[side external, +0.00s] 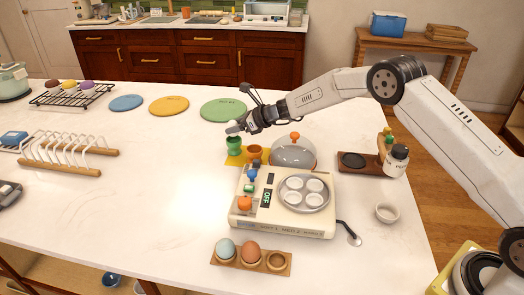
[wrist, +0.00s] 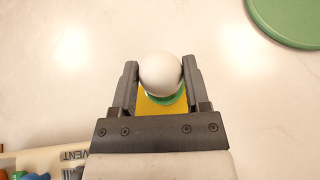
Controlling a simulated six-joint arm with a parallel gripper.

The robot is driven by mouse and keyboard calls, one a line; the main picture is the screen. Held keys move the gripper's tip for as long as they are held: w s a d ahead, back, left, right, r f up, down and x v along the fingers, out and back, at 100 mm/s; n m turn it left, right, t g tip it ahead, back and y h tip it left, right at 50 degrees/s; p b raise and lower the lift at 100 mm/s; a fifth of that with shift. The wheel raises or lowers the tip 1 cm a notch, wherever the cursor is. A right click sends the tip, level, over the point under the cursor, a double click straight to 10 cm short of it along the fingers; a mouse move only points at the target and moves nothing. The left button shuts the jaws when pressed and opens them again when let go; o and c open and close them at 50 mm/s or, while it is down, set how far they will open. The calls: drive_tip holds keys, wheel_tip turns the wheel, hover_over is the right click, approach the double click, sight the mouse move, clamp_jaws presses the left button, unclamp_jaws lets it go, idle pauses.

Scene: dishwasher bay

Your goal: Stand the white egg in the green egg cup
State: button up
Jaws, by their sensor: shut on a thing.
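The white egg (wrist: 160,74) is between the two fingers of my gripper (wrist: 160,82) in the wrist view. The fingers are shut on its sides. The green egg cup (side external: 234,146) stands on a yellow mat (side external: 234,160) in the side view. The egg (side external: 234,127) shows right over the cup there, at its rim. In the wrist view a green edge of the cup (wrist: 166,99) shows beneath the egg. Whether the egg rests in the cup or hangs just above it, I cannot tell. My gripper (side external: 243,125) comes in from the right.
An orange-brown cup (side external: 254,153) stands just right of the green cup. The cream egg cooker (side external: 282,228) and its clear dome lid (side external: 293,153) are close by. A wooden holder (side external: 250,262) with a blue and a brown egg lies in front.

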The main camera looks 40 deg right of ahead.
drive_tip(key=shift+f, duration=0.95)
drive_tip(key=shift+f, duration=0.3)
drive_tip(key=o, duration=0.8)
drive_tip(key=shift+d+r, duration=0.1)
drive_tip(key=shift+r, duration=0.25)
drive_tip(key=shift+v, duration=5.9)
drive_tip(key=shift+s+f, duration=0.1)
drive_tip(key=shift+s, duration=0.05)
